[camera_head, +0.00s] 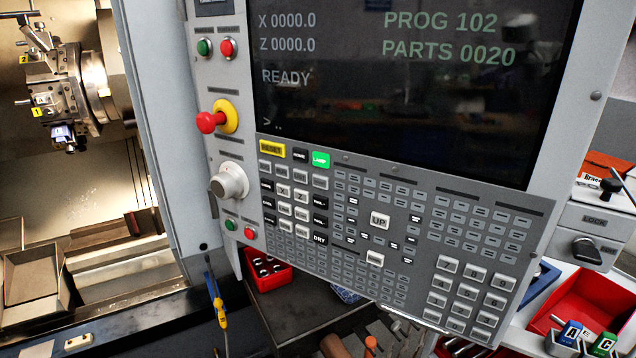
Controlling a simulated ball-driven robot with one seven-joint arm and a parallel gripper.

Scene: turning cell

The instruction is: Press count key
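The machine's control panel (312,170) fills the middle of the camera view, tilted in the picture. Its screen (400,90) reads X 0000.0, Z 0000.0, READY, PROG 102 and PARTS 0020. Below the screen are a yellow RESET key (271,148), a black HOME key (300,154) and a green LAMP key (320,159). A larger UP key (380,220) sits mid-keypad. A black key reads DRY (320,239). Many other labels are too small to read, and I cannot tell which one is the count key. My gripper is not in view.
A red emergency button (207,122) on a yellow base and a grey knob (229,182) stick out left of the keypad. The open machine with its tool turret (62,95) is at the left. A red bin (593,304) sits lower right.

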